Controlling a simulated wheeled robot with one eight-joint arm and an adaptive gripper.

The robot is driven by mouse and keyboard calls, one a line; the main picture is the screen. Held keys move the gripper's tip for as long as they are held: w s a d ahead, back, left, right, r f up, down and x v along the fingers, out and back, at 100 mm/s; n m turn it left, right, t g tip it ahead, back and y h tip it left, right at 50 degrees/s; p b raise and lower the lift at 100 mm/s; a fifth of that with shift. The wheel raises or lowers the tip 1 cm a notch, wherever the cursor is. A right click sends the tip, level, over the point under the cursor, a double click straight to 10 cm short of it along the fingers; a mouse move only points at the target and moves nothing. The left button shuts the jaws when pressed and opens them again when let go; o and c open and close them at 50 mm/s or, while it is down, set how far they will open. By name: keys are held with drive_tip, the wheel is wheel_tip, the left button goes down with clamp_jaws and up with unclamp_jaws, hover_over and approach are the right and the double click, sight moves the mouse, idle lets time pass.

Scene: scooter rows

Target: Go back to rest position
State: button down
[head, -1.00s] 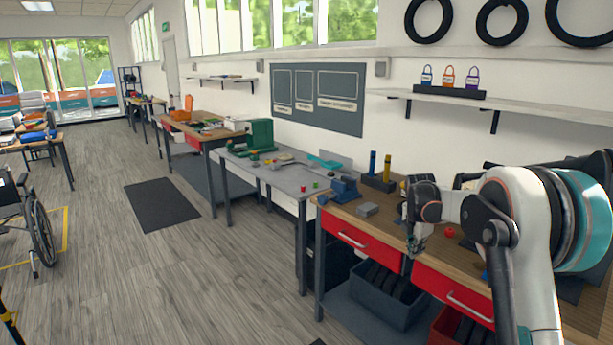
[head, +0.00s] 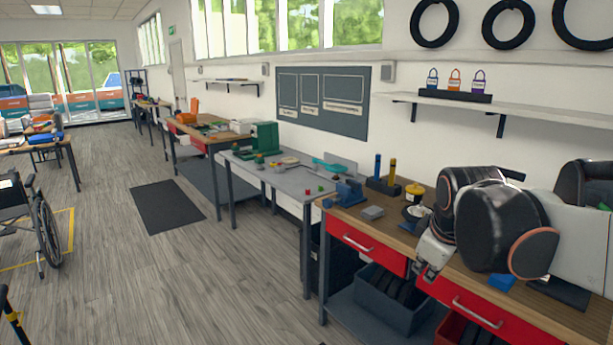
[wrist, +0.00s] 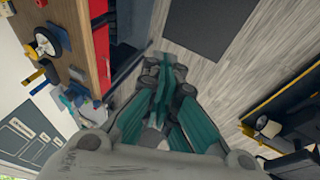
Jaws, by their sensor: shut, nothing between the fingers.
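My gripper (head: 428,271) hangs in front of the wooden workbench (head: 388,229) at the right of the head view, near the upper red drawer (head: 365,243). In the wrist view my gripper (wrist: 163,75) shows its teal fingers closed together with nothing between them, over the grey floor. My arm is folded, with its dark rounded joints covering part of the bench top on the right.
A dark bin (head: 385,300) sits below the drawers. A wheelchair (head: 45,225) stands at far left. The middle floor is open.

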drive_tip(key=s+a+f+m, duration=0.2)
drive_tip(key=s+f+m, duration=0.1)
drive_tip(key=s, duration=0.5)
drive_tip(key=s+a+f+m+t, duration=0.1)
drive_tip(key=s+a+f+m, duration=0.1)
drive_tip(key=s+m, duration=0.3)
drive_tip(key=s+f, duration=0.1)
drive_tip(key=s, duration=0.3)
drive_tip(key=shift+t+y, duration=0.3)
drive_tip(key=shift+y, duration=0.1)
